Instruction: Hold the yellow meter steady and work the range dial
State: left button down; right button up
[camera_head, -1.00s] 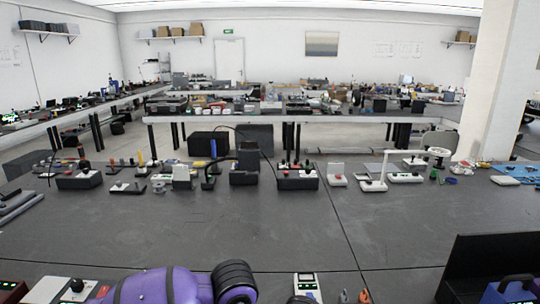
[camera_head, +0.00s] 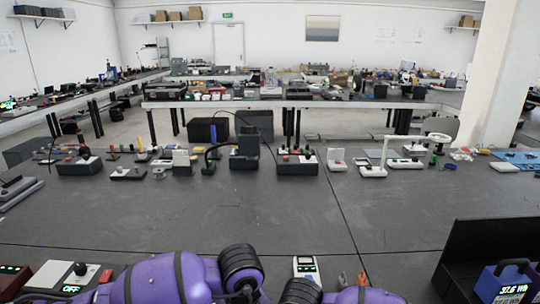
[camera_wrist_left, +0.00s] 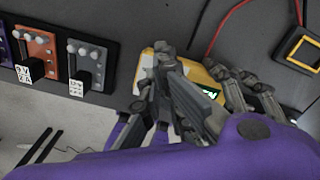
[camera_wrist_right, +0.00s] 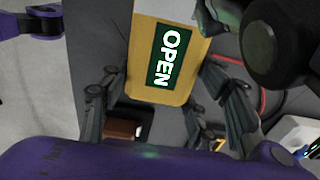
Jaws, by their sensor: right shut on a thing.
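The yellow meter (camera_wrist_right: 178,50) shows in the right wrist view with a green display reading OPEN. My right gripper (camera_wrist_right: 165,105) has a finger on each side of it and is shut on the meter. In the left wrist view the meter (camera_wrist_left: 203,74) is partly covered by grey fingers, with a bit of lit green display at its right. My left gripper (camera_wrist_left: 205,100) is at the meter; its fingers overlap the body and I cannot tell whether they are closed. The range dial is not clearly visible. In the head view my arms hide the meter.
In the left wrist view, orange and grey modules (camera_wrist_left: 38,55) stand at left and red and black leads (camera_wrist_left: 213,30) at upper right. In the head view, a white instrument (camera_head: 306,268) stands beyond my arms, and a blue box (camera_head: 505,285) with a display stands at right. The mid-table is clear.

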pick_arm(q)
jog(key=shift+a+f, duration=0.1)
jog(key=shift+f, duration=0.05)
jog(key=shift+w+a, duration=0.1)
jog(key=shift+w, duration=0.15)
jog(key=shift+w+r, duration=0.1)
jog(key=shift+r, duration=0.15)
jog(key=shift+w+r, duration=0.1)
jog(key=shift+r, duration=2.85)
